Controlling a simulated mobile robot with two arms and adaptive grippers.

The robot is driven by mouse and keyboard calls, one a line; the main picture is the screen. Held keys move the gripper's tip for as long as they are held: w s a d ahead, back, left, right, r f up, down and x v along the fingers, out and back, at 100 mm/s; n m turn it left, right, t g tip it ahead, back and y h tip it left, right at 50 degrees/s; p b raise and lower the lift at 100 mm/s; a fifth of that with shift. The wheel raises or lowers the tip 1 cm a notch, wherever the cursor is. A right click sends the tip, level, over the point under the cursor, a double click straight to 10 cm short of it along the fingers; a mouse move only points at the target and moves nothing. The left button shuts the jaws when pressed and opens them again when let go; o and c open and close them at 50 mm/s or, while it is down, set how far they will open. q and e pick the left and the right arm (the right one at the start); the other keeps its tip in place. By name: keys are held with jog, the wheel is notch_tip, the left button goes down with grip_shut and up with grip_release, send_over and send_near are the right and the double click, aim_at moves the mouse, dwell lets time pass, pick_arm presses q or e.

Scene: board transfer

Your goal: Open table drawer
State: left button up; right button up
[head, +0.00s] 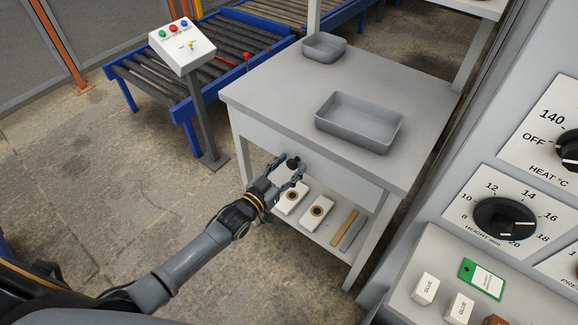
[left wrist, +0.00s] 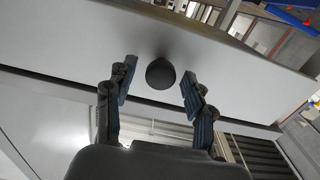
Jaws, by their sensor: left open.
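The table (head: 262,92) is light grey, and the drawer front (head: 340,180) is under its top. A round black knob (head: 293,162) sticks out from the drawer front. In the left wrist view the knob (left wrist: 160,73) lies between and slightly beyond the two fingertips. My left gripper (head: 285,172) is open at the knob, with a finger on either side; it also shows in the left wrist view (left wrist: 156,88). I see no contact with the knob. The drawer looks closed. My right gripper is not in view.
Two grey trays (head: 392,128) (head: 310,48) stand on the tabletop. The lower shelf (head: 325,233) holds white boxes and bars. A control box (head: 182,48) on a post and a roller conveyor (head: 150,85) are at left. A machine panel with dials (head: 500,215) is at right.

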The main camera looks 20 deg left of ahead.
pick_arm(q)
jog(key=c, duration=0.8)
grip_shut()
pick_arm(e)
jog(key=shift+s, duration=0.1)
